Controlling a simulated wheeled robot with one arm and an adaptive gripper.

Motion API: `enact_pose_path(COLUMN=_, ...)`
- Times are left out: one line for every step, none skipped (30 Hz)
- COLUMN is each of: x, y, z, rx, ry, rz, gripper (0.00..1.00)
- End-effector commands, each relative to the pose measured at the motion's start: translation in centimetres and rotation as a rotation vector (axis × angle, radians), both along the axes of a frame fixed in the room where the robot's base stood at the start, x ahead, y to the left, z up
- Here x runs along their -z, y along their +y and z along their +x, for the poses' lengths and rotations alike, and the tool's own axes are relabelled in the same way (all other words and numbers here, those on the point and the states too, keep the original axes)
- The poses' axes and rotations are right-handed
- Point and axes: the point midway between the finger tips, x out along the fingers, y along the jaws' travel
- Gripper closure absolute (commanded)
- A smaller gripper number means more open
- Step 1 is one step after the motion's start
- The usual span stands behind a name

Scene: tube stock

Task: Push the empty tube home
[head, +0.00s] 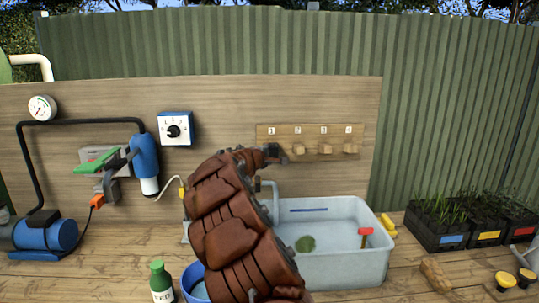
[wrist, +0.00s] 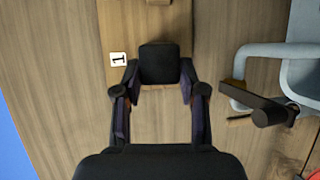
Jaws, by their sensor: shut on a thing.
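My gripper (head: 273,153) reaches up to the left end of a wooden board (head: 364,133) numbered 1 to 4. In the wrist view, its two fingers (wrist: 160,78) stand on either side of a dark square block (wrist: 160,62), next to the label 1 (wrist: 118,59). The gripper is shut on this block. I cannot tell whether the block is the empty tube. In the head view my arm and gripper hide most of place 1. Wooden pieces stick out below label 2 (head: 298,149), label 3 (head: 325,149) and label 4 (head: 350,148).
A grey water basin (head: 345,270) with a tap stands below the board. A blue and white cylinder (head: 146,160) with a black pipe is at left. A green bottle (head: 161,283) and blue bucket (head: 198,290) stand in front. Planter crates (head: 436,240) are at right.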

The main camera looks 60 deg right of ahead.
Motion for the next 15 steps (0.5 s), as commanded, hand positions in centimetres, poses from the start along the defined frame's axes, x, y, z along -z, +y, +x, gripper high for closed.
enact_pose_path(x=-0.02, y=0.01, z=0.05, rx=-0.001, ry=0.000, rz=0.000, gripper=0.83)
enact_pose_path(x=-0.02, y=0.01, z=0.05, rx=-0.001, ry=0.000, rz=0.000, gripper=0.83)
enact_pose_path(x=-0.02, y=0.01, z=0.05, rx=-0.001, ry=0.000, rz=0.000, gripper=0.83)
enact_pose_path(x=-0.02, y=0.01, z=0.05, rx=-0.001, ry=0.000, rz=0.000, gripper=0.83)
enact_pose_path(x=-0.02, y=0.01, z=0.05, rx=-0.001, ry=0.000, rz=0.000, gripper=0.83)
enact_pose_path(x=-0.02, y=0.01, z=0.05, rx=-0.001, ry=0.000, rz=0.000, gripper=0.55)
enact_pose_path(x=-0.02, y=0.01, z=0.05, rx=-0.001, ry=0.000, rz=0.000, gripper=0.52)
enact_pose_path(x=-0.01, y=0.01, z=0.04, rx=-0.001, ry=0.000, rz=0.000, gripper=0.49)
enact_pose_path(x=-0.01, y=0.01, z=0.04, rx=-0.001, ry=0.000, rz=0.000, gripper=0.45)
enact_pose_path(x=-0.01, y=0.01, z=0.04, rx=-0.001, ry=0.000, rz=0.000, gripper=0.41)
enact_pose_path(x=-0.02, y=0.01, z=0.04, rx=-0.001, ry=0.000, rz=0.000, gripper=0.38)
enact_pose_path(x=-0.01, y=0.01, z=0.03, rx=-0.001, ry=0.000, rz=0.000, gripper=0.34)
enact_pose_path(x=-0.01, y=0.01, z=0.03, rx=-0.001, ry=0.000, rz=0.000, gripper=0.31)
enact_pose_path(x=-0.01, y=0.01, z=0.03, rx=-0.001, ry=0.000, rz=0.000, gripper=0.30)
enact_pose_path(x=-0.01, y=0.01, z=0.03, rx=-0.001, ry=0.000, rz=0.000, gripper=0.30)
